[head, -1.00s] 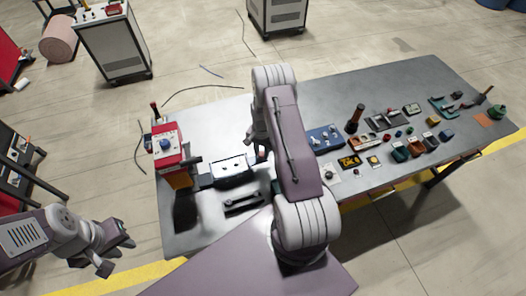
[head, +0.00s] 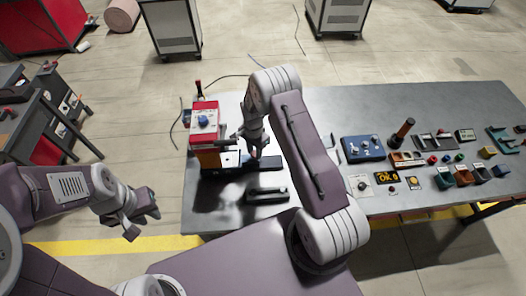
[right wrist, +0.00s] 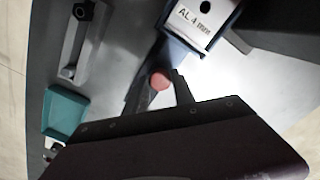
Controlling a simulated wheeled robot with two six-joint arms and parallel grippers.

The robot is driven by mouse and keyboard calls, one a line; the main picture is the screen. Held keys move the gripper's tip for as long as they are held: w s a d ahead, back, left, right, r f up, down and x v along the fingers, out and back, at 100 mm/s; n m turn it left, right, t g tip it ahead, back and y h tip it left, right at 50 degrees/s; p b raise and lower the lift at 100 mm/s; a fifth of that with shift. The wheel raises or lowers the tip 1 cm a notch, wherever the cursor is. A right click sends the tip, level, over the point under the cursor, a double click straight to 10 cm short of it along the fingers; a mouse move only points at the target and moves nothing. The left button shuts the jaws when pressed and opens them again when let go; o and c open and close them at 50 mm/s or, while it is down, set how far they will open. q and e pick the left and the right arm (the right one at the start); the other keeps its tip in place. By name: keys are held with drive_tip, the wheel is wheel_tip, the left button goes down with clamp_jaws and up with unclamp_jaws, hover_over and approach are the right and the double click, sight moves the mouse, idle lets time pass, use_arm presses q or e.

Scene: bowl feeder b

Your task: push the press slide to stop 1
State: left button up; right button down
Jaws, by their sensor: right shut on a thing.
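The red press (head: 204,125) stands at the left end of the table. Its slide, with a white plate (head: 230,159), sits on a dark rail (head: 268,163), partly under the press. In the right wrist view, the plate reads "AL 4 mm" (right wrist: 195,20) on a blue-grey block. My right gripper (head: 254,152) is low over the rail, just right of the plate. In the right wrist view, it is shut on a red round knob (right wrist: 160,79), seen between its fingers. My left gripper (head: 142,212) is open and empty, off the table's left edge. The stop marks cannot be made out.
A black handled fixture (head: 267,194) lies in front of the rail. A teal block (right wrist: 64,113) shows in the right wrist view.

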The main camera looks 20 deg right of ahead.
drive_tip(key=shift+a, duration=0.15)
drive_tip(key=c, duration=1.1)
unclamp_jaws()
drive_tip(key=shift+o, duration=0.2)
drive_tip(key=shift+r, duration=0.1)
wheel_tip(320, 180, up, 9)
drive_tip(key=b, duration=0.2)
